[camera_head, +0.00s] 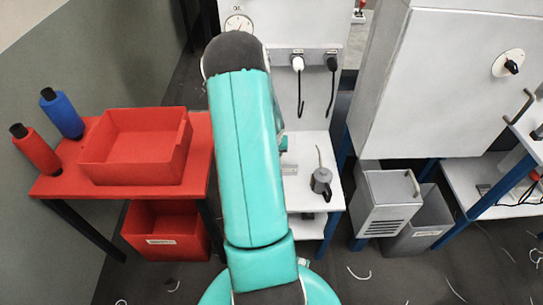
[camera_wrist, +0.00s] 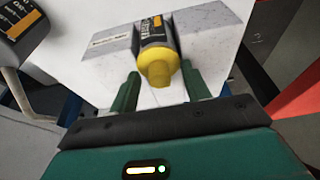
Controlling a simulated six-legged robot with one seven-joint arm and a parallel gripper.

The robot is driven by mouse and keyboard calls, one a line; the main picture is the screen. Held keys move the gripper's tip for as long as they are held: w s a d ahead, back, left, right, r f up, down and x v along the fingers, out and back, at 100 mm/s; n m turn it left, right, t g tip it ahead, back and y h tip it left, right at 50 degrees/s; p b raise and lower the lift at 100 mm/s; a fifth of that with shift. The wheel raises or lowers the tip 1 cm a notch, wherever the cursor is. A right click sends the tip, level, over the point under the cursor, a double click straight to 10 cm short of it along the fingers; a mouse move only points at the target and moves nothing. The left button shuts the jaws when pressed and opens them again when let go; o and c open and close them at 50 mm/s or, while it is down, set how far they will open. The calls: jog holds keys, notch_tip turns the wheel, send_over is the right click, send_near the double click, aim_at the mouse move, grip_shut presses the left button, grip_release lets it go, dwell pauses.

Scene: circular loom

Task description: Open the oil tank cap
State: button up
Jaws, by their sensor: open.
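In the wrist view, a dark grey bottle-like tank (camera_wrist: 155,32) with an orange label points toward me. A yellow cap (camera_wrist: 159,68) sits on its near end. My gripper (camera_wrist: 160,75) is open, with one green finger to the left of the cap and one to the right. Gaps show beside the cap, and I cannot tell how far the fingertips are from it in depth. In the head view, my teal arm hides the cap and most of my gripper.
A grey oil can (camera_head: 321,182) stands on the white shelf, and part of a dark can (camera_wrist: 14,22) shows in the wrist view. A red tray (camera_head: 135,146) and spools stand left. A white cabinet (camera_head: 430,80) stands right. Thread scraps lie on the floor.

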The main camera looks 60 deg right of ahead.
grip_shut()
